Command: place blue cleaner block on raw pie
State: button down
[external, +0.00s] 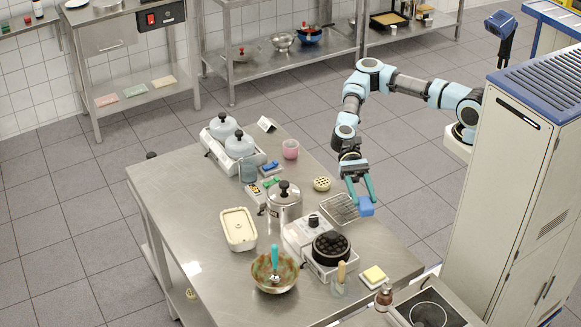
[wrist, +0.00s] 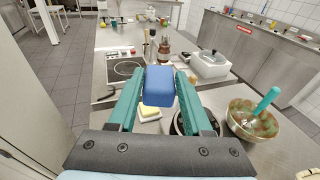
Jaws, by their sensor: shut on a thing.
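The blue cleaner block (external: 366,206) is held between the teal fingers of my gripper (external: 360,190), above the right edge of the steel table. In the wrist view the block (wrist: 159,86) sits between the two fingertips (wrist: 158,95). A small round pale yellow item with dark spots (external: 321,184) lies on the table left of my gripper, beyond a wire rack; it looks like the raw pie, but it is too small to be sure. It does not clearly show in the wrist view.
Near my gripper are the wire rack (external: 338,208), a waffle-type cooker (external: 331,247) and a yellow-and-white block (external: 374,276). A pot (external: 284,201), a cream rectangular dish (external: 239,229) and a bowl with a teal-handled utensil (external: 275,272) also stand there.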

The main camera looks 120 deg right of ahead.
jog(key=r+n+g, duration=0.1)
jog(key=w+d+r+n+g, duration=0.1)
jog(key=shift+w+r+g+y, duration=0.3)
jog(key=shift+g, duration=0.1)
jog(key=w+d+g+b, duration=0.1)
jog(key=w+d+b, duration=0.1)
jog(key=w, duration=0.1)
jog(key=m+t+h+b, duration=0.4)
jog(key=m+t+b, duration=0.3)
jog(key=t+b, duration=0.35)
send_over(241, 220)
notch_tip(241, 220, down, 6)
jog(key=f, duration=0.1)
jog(key=shift+g+h, duration=0.3)
jog(key=shift+g, duration=0.25)
notch_tip(241, 220, down, 9)
jog(key=shift+r+p, duration=0.15)
jog(key=shift+p, duration=0.7)
jog(key=shift+c, duration=1.7)
grip_release()
jog(key=b+v, duration=0.3)
jog(key=v, duration=0.9)
